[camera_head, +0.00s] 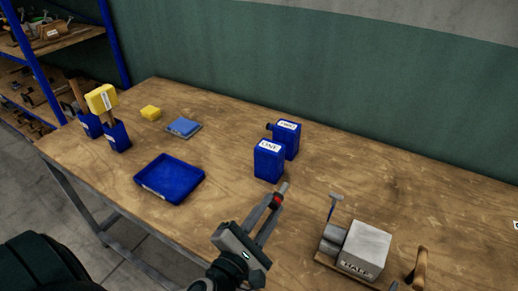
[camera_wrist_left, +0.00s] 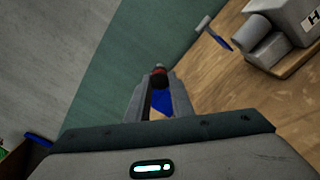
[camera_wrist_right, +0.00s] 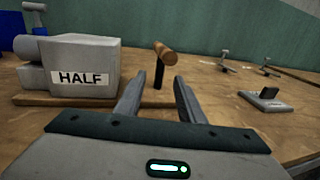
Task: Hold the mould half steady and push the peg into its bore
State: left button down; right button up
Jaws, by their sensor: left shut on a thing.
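The mould half (camera_head: 365,246) is a grey block labelled HALF with a cylindrical part on its left side. It sits on a wooden board at the front right of the bench, and shows at the left of the right wrist view (camera_wrist_right: 85,55). My left gripper (camera_head: 274,202) is shut on the peg (camera_head: 283,188), which has a grey tip and a red band. It holds the peg above the bench, left of the mould half and apart from it. The bore's mouth cannot be made out. My right gripper (camera_wrist_right: 158,95) is open and empty, right of the mould half.
Two blue containers (camera_head: 268,162) stand beyond the peg. A blue tray (camera_head: 168,179) lies left. A small T-shaped tool (camera_head: 333,202) stands behind the mould half. A wooden T-handle (camera_wrist_right: 165,52) stands ahead of my right gripper. Bench between containers and mould half is mostly clear.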

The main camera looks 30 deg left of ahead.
aim_at(420, 263)
jog(key=shift+w+d+r, duration=0.1)
jog(key=shift+w+d, duration=0.05)
jog(key=shift+w, duration=0.55)
jog(key=shift+p+x, duration=0.95)
jog(key=shift+x, duration=4.35)
grip_shut()
